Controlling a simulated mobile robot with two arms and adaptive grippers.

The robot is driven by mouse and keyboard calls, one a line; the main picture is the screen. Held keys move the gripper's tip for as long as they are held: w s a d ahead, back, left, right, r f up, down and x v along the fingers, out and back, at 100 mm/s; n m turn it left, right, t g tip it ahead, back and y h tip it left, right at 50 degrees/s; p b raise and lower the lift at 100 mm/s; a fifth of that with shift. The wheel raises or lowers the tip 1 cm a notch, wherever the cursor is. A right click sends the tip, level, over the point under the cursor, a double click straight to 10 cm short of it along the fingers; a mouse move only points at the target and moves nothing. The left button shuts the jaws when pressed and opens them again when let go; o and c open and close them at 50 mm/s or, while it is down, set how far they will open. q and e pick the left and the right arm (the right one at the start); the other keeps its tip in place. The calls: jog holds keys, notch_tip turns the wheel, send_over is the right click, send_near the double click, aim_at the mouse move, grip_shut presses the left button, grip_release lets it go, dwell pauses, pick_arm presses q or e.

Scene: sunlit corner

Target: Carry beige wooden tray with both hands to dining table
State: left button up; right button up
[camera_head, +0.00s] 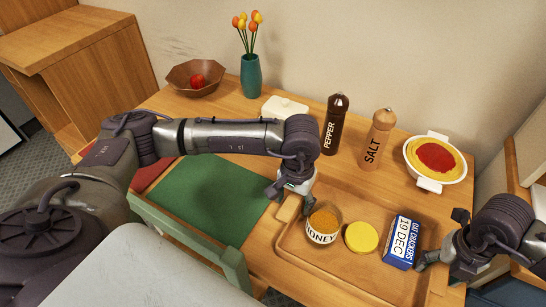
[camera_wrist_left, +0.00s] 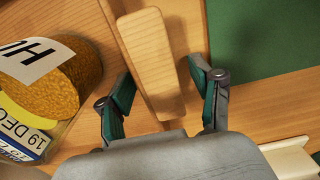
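The beige wooden tray (camera_head: 318,262) lies on the wooden table. A honey jar (camera_head: 322,225), a round yellow-topped item (camera_head: 361,237) and a blue-and-white cracker box (camera_head: 402,243) stand on it. My left gripper (camera_head: 290,203) is at the tray's left handle. In the left wrist view its open fingers (camera_wrist_left: 163,100) sit either side of the handle (camera_wrist_left: 150,50), with gaps on both sides. My right gripper (camera_head: 443,240) is at the tray's right edge, its fingers spread apart. The right handle is largely hidden by it.
Behind the tray stand a pepper mill (camera_head: 334,125), a salt mill (camera_head: 377,140) and a white dish of red-topped food (camera_head: 436,160). A green placemat (camera_head: 210,200) lies left. A green chair (camera_head: 190,240) is in front. A teal vase (camera_head: 251,77) and brown bowl (camera_head: 194,78) are further back.

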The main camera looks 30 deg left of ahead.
jog(key=shift+a+r, duration=0.1)
jog(key=shift+r, duration=0.15)
pick_arm(q)
notch_tip(320, 180, up, 12)
pick_arm(e)
notch_tip(320, 180, up, 12)
jog(key=shift+f, duration=0.25)
dwell(0.4)
pick_arm(q)
jog(key=shift+s+f, duration=0.1)
pick_arm(e)
jog(key=shift+s, duration=0.1)
